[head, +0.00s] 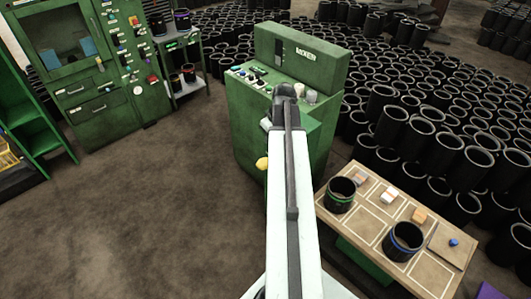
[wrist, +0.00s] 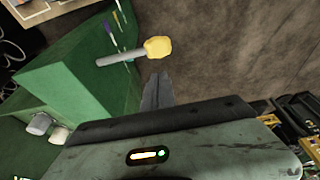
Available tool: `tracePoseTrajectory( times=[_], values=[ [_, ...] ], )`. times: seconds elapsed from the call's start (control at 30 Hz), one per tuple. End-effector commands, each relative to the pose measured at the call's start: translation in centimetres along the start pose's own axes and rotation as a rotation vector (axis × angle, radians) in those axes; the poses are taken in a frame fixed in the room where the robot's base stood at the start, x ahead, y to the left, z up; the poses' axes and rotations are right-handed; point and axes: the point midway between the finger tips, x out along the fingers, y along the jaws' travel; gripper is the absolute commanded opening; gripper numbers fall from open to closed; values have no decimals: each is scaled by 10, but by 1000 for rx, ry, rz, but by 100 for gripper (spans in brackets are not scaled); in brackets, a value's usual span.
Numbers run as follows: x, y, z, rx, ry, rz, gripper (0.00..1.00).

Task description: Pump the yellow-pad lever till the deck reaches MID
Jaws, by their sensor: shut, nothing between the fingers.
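The yellow pad (wrist: 158,47) is a rounded knob on the end of a grey lever rod (wrist: 120,57). The rod sticks out from the side of a green cabinet (wrist: 60,80). In the head view the yellow pad (head: 262,163) shows at the cabinet's left side, beside my arm. My gripper (wrist: 157,78) is shut and empty in the wrist view, with its tips just below the pad in the picture; contact cannot be told. In the head view my arm hides the fingers. The wooden deck (head: 365,235) stands at lower right; I see no MID mark.
On the deck are two black sleeves, one with a green band (head: 340,195), one with a blue band (head: 402,241), and small blocks. Many black sleeves (head: 440,150) crowd the floor at right. A green control cabinet (head: 95,60) stands at upper left. The left floor is open.

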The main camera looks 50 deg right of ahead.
Motion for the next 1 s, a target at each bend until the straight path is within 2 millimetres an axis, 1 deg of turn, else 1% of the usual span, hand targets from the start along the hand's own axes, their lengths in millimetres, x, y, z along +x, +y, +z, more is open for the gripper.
tracePoseTrajectory(
  times=[0.17, 0.27, 0.6, 0.7, 0.83, 1.0],
  values=[
    [18, 0, 1, 0, 0, 0, 0],
    [36, 0, 2, 0, -1, 0, 0],
    [111, 0, 2, -1, -1, 0, 0],
    [128, 0, 8, 0, -1, 0, 0],
    [139, -1, 12, 0, -1, 0, 0],
    [138, -1, 11, 0, -1, 0, 0]
  ],
)
